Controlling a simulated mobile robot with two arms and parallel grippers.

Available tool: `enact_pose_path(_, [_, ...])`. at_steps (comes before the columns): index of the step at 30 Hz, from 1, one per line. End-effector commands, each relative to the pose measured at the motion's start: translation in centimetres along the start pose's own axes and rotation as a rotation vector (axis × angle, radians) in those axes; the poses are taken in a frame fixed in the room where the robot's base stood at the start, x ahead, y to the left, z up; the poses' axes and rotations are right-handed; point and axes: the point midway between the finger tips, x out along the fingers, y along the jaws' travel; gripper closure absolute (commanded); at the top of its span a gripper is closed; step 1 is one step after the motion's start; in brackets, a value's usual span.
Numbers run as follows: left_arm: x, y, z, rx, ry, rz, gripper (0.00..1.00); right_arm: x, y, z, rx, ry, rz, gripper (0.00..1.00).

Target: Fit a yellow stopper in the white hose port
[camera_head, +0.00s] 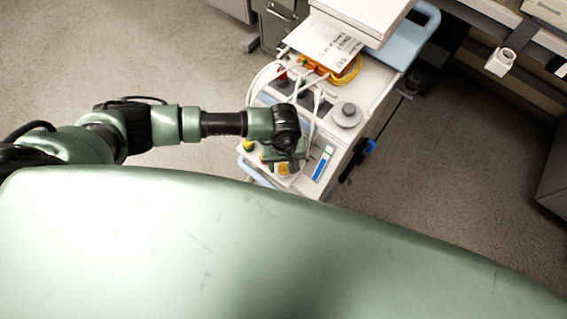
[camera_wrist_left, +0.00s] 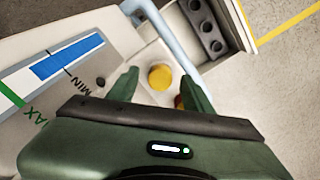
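My left gripper (camera_head: 284,163) is over the front end of a white medical cart. In the left wrist view its two green fingers (camera_wrist_left: 159,82) are apart. A round yellow stopper (camera_wrist_left: 160,77) shows between the fingertips, with no visible contact. A small red thing (camera_wrist_left: 179,101) is partly hidden by the right-hand finger. In the head view a yellow piece (camera_head: 284,169) shows at the gripper, and another yellow piece (camera_head: 248,145) is to its left. I cannot tell which part is the white hose port. My right gripper is not in view.
White hoses (camera_head: 266,80) loop over the cart beside my left wrist. A grey knob (camera_head: 348,112) and a blue level strip (camera_head: 323,163) are on the cart. A light blue rail (camera_wrist_left: 172,45) runs along its edge. A white fitting (camera_head: 500,62) hangs at the right. Open floor lies left.

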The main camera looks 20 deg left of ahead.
Motion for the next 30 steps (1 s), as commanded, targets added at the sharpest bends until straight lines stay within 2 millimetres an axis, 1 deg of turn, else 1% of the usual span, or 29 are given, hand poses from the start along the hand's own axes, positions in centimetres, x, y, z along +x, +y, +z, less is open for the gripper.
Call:
enact_pose_path(8, [0.0, 0.0, 0.0, 0.0, 0.0, 0.0, 0.48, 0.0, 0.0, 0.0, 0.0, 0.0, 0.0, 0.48])
enact_pose_path(11, [-0.5, 0.0, -0.1, 0.0, 0.001, 0.001, 0.48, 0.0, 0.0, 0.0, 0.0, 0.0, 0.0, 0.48])
enact_pose_path(14, [-1.7, 0.1, -0.2, 0.0, 0.003, 0.003, 0.48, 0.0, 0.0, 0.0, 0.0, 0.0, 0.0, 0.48])
enact_pose_path(18, [-4.2, 0.1, -0.1, 0.002, 0.003, 0.004, 0.48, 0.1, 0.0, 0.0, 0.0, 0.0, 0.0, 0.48])
enact_pose_path(22, [-6.2, 0.1, -0.1, 0.001, 0.003, 0.002, 0.48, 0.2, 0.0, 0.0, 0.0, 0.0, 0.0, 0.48])
enact_pose_path(26, [-7.5, 0.0, -0.1, 0.0, 0.001, 0.002, 0.48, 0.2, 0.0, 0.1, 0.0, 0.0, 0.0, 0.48])
enact_pose_path(30, [-7.8, 0.0, 0.0, 0.0, 0.0, -0.001, 0.48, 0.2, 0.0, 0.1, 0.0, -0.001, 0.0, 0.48])
